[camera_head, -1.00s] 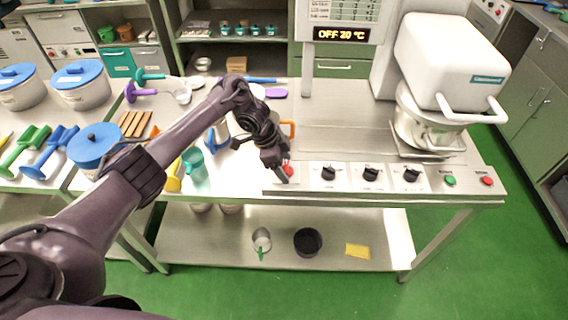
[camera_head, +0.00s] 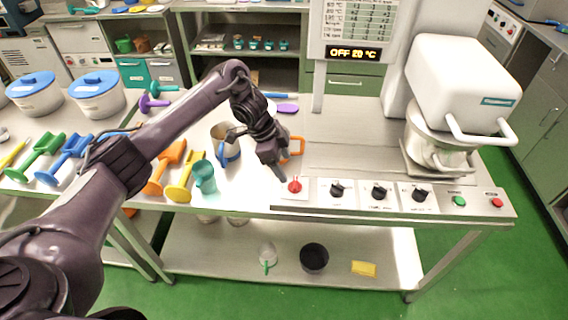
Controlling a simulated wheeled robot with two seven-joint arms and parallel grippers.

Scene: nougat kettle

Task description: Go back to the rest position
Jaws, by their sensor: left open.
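My left gripper (camera_head: 281,177) hangs above the front edge of the steel bench (camera_head: 350,135), just behind and left of the red knob (camera_head: 295,185) on the control strip. It is open and holds nothing that I can see; it looks apart from the knob. My left arm reaches in from the lower left across the bench. My right gripper is not in view. The display (camera_head: 353,53) reads OFF 20 °C.
A white mixer (camera_head: 455,75) with a bowl stands at the right. Blue-lidded tubs (camera_head: 98,97) are at the left. The bench middle is mostly clear.

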